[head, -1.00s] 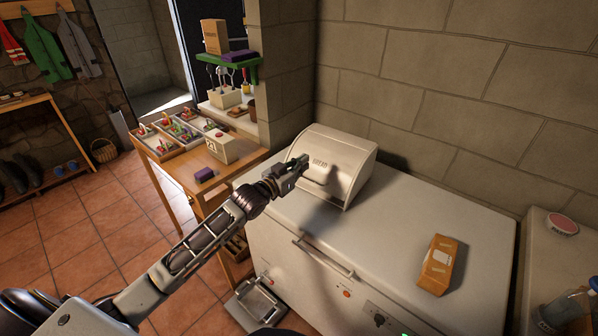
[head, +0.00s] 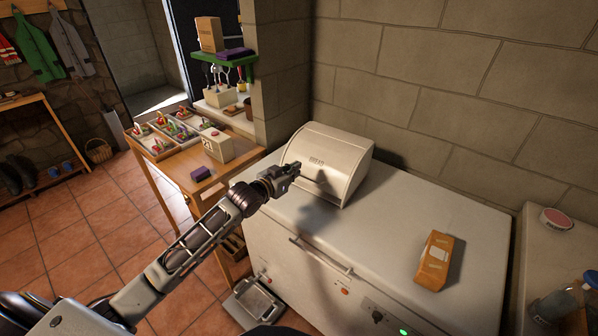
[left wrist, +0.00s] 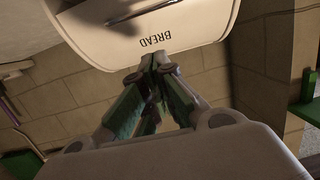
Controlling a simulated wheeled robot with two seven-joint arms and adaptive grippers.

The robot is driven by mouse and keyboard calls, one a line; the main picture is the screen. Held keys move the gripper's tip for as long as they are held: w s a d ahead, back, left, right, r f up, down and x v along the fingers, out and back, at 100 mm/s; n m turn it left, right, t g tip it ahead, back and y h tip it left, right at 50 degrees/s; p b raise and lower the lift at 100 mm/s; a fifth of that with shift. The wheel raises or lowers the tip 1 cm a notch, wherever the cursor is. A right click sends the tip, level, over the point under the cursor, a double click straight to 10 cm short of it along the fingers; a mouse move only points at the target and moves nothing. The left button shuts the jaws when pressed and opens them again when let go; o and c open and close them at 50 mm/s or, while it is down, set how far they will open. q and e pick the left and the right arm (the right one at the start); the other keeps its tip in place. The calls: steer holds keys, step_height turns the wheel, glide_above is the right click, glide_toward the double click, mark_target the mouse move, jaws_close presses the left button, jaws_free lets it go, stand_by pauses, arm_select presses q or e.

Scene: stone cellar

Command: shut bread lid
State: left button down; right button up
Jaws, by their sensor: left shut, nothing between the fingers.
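A cream bread bin (head: 338,160) marked BREAD stands on the white chest freezer against the stone wall. Its curved lid (head: 318,155) covers the front in the head view, with a dark handle low on it. In the left wrist view the lid (left wrist: 190,25) shows its lettering upside down and the dark handle near the top. My left gripper (head: 293,168) is shut and empty, just in front of the lid on its left side. Its closed fingers also show in the left wrist view (left wrist: 150,75). Whether they touch the lid I cannot tell. My right gripper is out of view.
An orange-brown packet (head: 438,260) lies on the chest freezer (head: 400,215) at the right. A wooden table (head: 185,175) with trays, a purple block and a white box stands at the left. The freezer top between bin and packet is clear.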

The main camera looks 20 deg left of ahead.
mark_target(314, 166)
arm_select(q)
steer(key=x, duration=1)
steer(key=shift+p, duration=0.35)
steer(key=shift+s+a+f, duration=0.3)
steer(key=shift+s+f, duration=0.3)
steer(key=shift+s, duration=0.25)
steer(key=shift+s+a+f+p, duration=0.2)
steer(key=shift+s+f+p, duration=0.2)
steer(key=shift+s+f, duration=0.3)
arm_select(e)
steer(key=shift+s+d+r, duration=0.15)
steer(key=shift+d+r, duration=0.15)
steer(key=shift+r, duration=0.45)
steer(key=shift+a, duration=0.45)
